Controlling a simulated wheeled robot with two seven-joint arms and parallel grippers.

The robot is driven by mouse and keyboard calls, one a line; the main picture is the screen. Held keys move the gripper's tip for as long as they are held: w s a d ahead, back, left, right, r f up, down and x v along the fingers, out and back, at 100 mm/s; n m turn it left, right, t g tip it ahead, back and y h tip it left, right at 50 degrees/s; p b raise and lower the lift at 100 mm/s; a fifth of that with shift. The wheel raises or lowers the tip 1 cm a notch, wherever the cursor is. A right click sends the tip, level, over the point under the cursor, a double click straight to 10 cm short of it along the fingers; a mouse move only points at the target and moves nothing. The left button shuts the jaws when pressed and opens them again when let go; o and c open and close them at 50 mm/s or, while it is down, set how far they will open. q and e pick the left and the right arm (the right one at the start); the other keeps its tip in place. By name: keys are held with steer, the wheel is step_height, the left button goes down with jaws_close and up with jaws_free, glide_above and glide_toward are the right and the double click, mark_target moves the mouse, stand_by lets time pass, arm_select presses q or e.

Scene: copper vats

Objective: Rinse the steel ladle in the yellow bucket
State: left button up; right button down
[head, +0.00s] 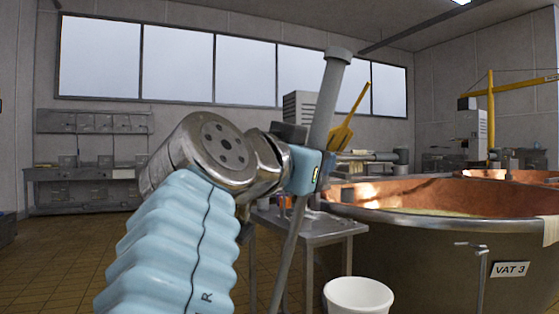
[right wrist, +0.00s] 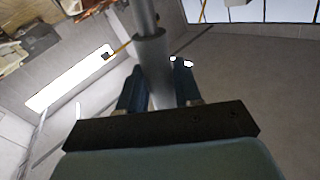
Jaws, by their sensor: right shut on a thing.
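My right gripper (head: 311,171), on the blue-sleeved arm marked R, is shut on a long grey shaft (head: 328,95), apparently the steel ladle's handle. The shaft has a thick grip at its upper end and is thinner below. It is held tilted, top leaning right, and its lower end runs out of the bottom of the head view, so no bowl shows. In the right wrist view the shaft (right wrist: 147,50) stands between the two fingers (right wrist: 160,88). No yellow bucket is in view. My left gripper is not in view.
A large copper vat (head: 430,222), labelled VAT 3, fills the right side. A white bucket (head: 358,297) stands low in front of it. A steel table (head: 325,234) is behind the shaft. A yellow paddle-like tool (head: 345,130) shows beyond the gripper. Tiled floor is open at left.

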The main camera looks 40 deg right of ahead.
steer(key=shift+x, duration=0.8)
steer(key=shift+v, duration=0.95)
arm_select(q)
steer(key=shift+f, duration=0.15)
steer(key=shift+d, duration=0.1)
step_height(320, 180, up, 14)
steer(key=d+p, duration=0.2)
steer(key=p, duration=1.2)
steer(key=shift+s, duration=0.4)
arm_select(e)
step_height(320, 180, up, 17)
steer(key=shift+r, duration=0.15)
steer(key=shift+s, duration=0.1)
